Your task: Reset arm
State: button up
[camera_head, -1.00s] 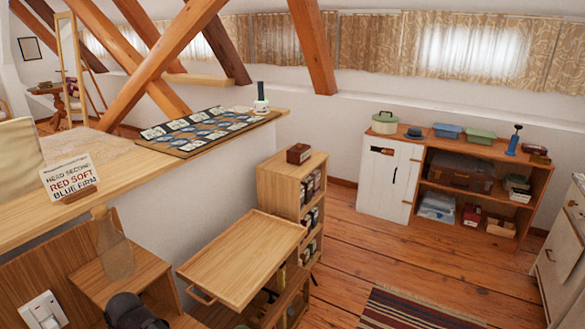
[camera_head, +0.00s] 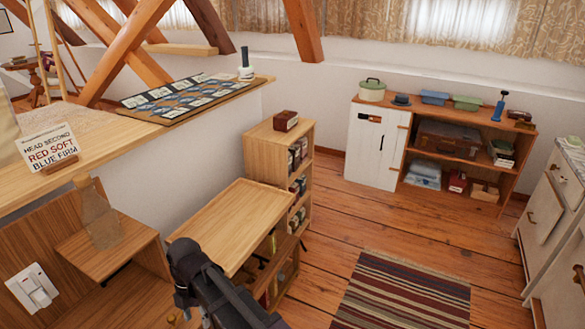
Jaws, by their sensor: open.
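A dark part of my arm (camera_head: 215,288) rises into the bottom of the view, left of centre. It has a rounded joint at its upper end and a long dark link running down to the right. It shows in front of the lower left part of a wooden tray-like top (camera_head: 232,220). I cannot tell whether it touches anything. No gripper fingertips show, and the lower part of the arm is cut off by the bottom edge.
A bookshelf unit (camera_head: 268,150) stands behind the wooden top. A small shelf with a bottle (camera_head: 100,222) and a wall switch (camera_head: 33,288) are at left. A counter (camera_head: 110,150) carries a card sign (camera_head: 48,148). Open floor (camera_head: 350,225) and a striped rug (camera_head: 400,292) lie right.

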jog(key=w+d+f+m+t+b, duration=0.1)
jog(key=w+d+f+m+b, duration=0.25)
jog(key=d+m, duration=0.85)
jog(key=w+d+f+m+t+b, duration=0.15)
jog(key=w+d+m, duration=0.25)
jog(key=d+m, duration=0.85)
jog(key=w+d+f+m+t+b, duration=0.1)
jog(key=w+d+f+m+b, duration=0.45)
jog(key=d, duration=1.15)
notch_tip(320, 180, up, 23)
jog(key=s+m+p, duration=0.1)
jog(key=s+p, duration=0.1)
jog(key=p, duration=2.2)
jog(key=shift+s+r+y, duration=0.15)
jog(key=shift+s+y, duration=0.05)
jog(key=shift+y, duration=0.1)
jog(key=shift+d, duration=0.1)
jog(key=shift+c, duration=0.9)
